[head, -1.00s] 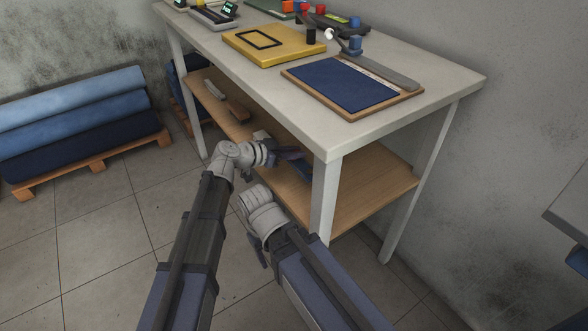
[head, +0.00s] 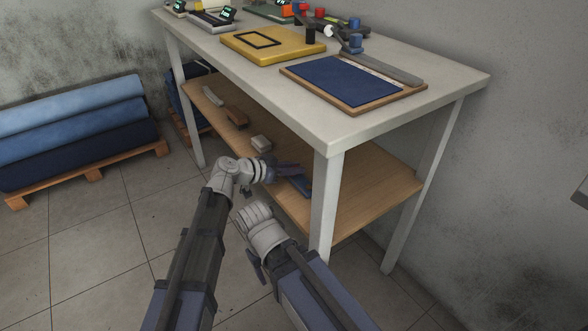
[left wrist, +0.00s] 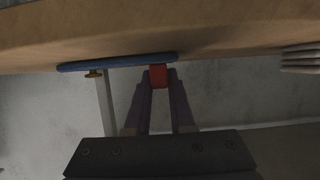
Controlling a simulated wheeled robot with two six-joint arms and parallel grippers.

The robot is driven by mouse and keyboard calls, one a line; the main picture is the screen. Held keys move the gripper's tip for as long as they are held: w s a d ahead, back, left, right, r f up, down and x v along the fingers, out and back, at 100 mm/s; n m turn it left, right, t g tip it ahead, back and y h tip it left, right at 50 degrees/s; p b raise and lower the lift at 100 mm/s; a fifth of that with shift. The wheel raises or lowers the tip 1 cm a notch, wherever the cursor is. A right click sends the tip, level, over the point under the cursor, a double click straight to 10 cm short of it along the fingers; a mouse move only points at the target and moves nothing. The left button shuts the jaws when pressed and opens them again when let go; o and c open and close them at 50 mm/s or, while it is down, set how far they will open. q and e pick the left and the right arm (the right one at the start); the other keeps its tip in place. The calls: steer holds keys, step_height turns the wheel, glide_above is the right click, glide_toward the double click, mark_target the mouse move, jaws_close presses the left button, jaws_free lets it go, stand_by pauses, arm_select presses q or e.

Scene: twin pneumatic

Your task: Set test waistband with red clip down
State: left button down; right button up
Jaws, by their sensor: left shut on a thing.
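The test waistband is a dark blue strip (head: 301,185) at the front edge of the lower shelf in the head view. In the left wrist view the blue strip (left wrist: 115,63) lies along the edge of the brown shelf surface, with a brass-coloured bit near its left end. The red clip (left wrist: 158,76) is at its right part, between the fingertips of my left gripper (left wrist: 159,84). My left gripper (head: 287,170) is shut on the clip. Whether the strip rests fully on the shelf is unclear. My right gripper (head: 257,266) hangs low beside the left arm; its fingers are unclear.
The lower wooden shelf (head: 365,194) has free room at right. A pale block (head: 261,144) and brown pieces (head: 237,117) lie further left. A white table leg (head: 324,205) stands close right of the strip. The tabletop (head: 250,85) above holds a yellow case (head: 285,50) and a blue-topped board (head: 345,78).

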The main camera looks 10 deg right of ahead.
arm_select(q)
steer(key=c, duration=0.8)
jaws_free()
steer(key=shift+o, duration=0.2)
steer(key=shift+s+a+r+p, duration=0.1)
steer(key=shift+a+r+p, duration=0.15)
steer(key=shift+p, duration=0.15)
steer(key=p+v, duration=0.4)
steer(key=v, duration=0.7)
steer(key=shift+a, duration=0.2)
